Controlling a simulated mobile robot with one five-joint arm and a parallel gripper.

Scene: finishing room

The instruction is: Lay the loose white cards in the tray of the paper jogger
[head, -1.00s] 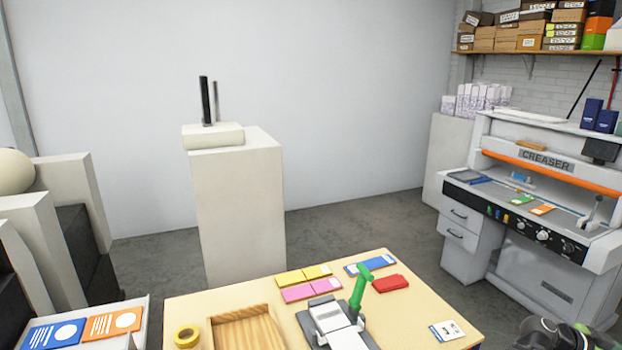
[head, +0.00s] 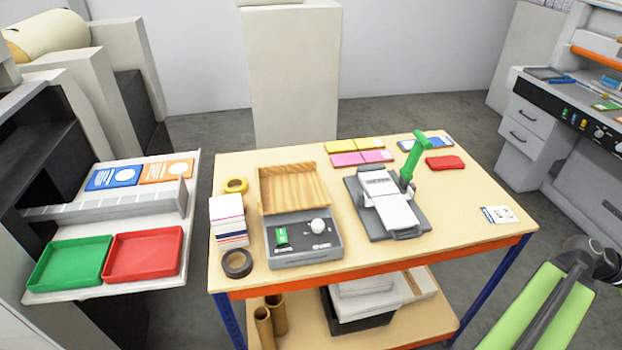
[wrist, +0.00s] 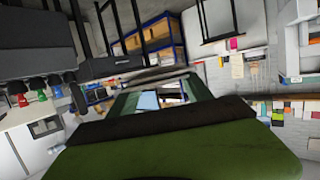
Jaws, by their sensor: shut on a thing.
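The paper jogger (head: 303,258) stands at the left of the table, a grey base with a green switch and a white knob. Its wooden tray (head: 293,190) is behind the base and looks empty. A stack of mostly white cards (head: 228,220) with red and blue bands stands left of it. A white card with blue and dark print (head: 497,214) lies at the table's right end. My gripper shows in the wrist view (wrist: 160,98), shut on a small pale thing (wrist: 148,101), which I cannot identify. In the head view my arm is at the lower right, off the table.
A yellow tape roll (head: 236,185) and a dark one (head: 237,263) flank the card stack. A grey device with a green lever (head: 415,155) stands mid-table near pink cards (head: 362,158). Green (head: 69,262) and red (head: 143,256) trays are at left.

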